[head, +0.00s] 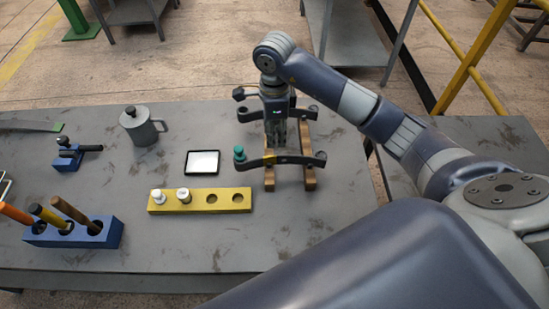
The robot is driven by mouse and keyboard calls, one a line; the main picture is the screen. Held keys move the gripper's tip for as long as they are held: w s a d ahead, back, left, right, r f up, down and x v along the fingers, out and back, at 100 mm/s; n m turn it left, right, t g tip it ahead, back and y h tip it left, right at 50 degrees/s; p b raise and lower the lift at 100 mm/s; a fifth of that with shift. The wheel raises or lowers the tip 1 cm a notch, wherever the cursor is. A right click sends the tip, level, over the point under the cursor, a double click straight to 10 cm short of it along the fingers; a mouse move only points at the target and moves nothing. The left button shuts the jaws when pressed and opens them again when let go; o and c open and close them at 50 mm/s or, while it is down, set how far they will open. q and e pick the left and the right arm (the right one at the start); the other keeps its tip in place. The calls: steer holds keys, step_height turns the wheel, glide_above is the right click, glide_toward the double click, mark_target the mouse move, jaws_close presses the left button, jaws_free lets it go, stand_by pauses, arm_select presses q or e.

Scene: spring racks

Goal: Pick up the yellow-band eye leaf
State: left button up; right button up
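The yellow-band eye leaf (299,159) is a dark curved bar with a yellow band near its middle. It lies across the front part of a wooden rack (309,181). A teal knob-like piece (239,152) stands at its left end. A second dark leaf (305,113) lies across the back of the rack, its middle hidden by my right gripper. My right gripper (279,142) points down over the rack, just behind the yellow band. Its fingers are too small and dark to show whether they are open or touch a leaf. My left gripper is out of view.
A yellow block (222,207) with holes and two pale pegs stands left of the rack. A small white-faced tablet (202,162), a metal mug (140,127) and a blue tool holder (75,237) stand farther left. The grey table (180,247) is clear at the front.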

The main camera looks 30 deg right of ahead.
mark_target(274, 156)
step_height(274, 156, down, 4)
steer(key=shift+s+a+r+p, duration=0.1)
steer(key=shift+r+p, duration=0.1)
steer(key=shift+p, duration=0.2)
steer(key=shift+f+p, duration=0.45)
steer(key=shift+f, duration=0.1)
step_height(274, 156, down, 4)
steer(key=shift+r+p, duration=0.25)
steer(key=shift+p, duration=0.65)
steer(key=shift+f, duration=0.45)
jaws_close()
